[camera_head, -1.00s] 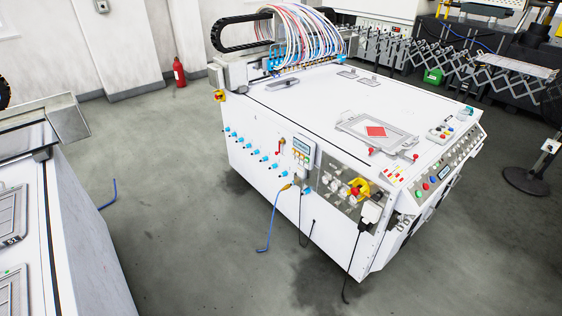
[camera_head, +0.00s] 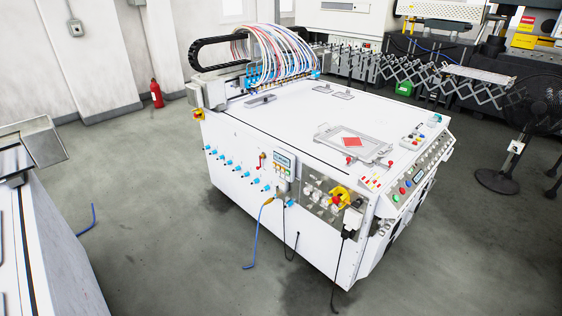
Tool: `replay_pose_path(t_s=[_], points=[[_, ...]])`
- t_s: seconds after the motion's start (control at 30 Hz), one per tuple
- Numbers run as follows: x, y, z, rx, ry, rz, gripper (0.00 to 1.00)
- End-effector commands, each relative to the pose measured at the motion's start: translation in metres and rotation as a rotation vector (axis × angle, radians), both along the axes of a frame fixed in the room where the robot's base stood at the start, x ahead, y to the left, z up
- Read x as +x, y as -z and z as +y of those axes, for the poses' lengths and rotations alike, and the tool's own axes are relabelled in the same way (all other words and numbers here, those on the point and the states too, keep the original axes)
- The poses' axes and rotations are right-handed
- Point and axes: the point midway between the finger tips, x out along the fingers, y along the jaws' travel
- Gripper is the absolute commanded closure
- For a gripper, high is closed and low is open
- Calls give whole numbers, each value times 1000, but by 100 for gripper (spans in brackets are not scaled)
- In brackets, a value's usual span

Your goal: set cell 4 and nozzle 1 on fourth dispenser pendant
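The white nozzle gantry machine (camera_head: 262,118) stands in the middle of the view. A bundle of colored hoses (camera_head: 272,50) arches over its nozzle row at the back left. A small grey box with a screen and colored buttons (camera_head: 284,165) is on its near side wall and looks like a dispenser pendant. I cannot tell whether it is the fourth one, and its cell and nozzle readings are too small to read. My gripper is not in view.
Grey floor (camera_head: 150,215) is clear between the gantry and a white bench (camera_head: 50,235) at left. A blue cable (camera_head: 256,240) and black cables hang from the gantry to the floor. A fan (camera_head: 497,180) stands at right. A red fire extinguisher (camera_head: 156,94) is by the back wall.

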Motion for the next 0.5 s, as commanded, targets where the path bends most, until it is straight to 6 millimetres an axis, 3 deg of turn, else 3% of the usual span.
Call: replay_pose_path(t_s=[0.13, 0.3, 0.5], points=[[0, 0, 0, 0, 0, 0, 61], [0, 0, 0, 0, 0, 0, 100], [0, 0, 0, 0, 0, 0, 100]])
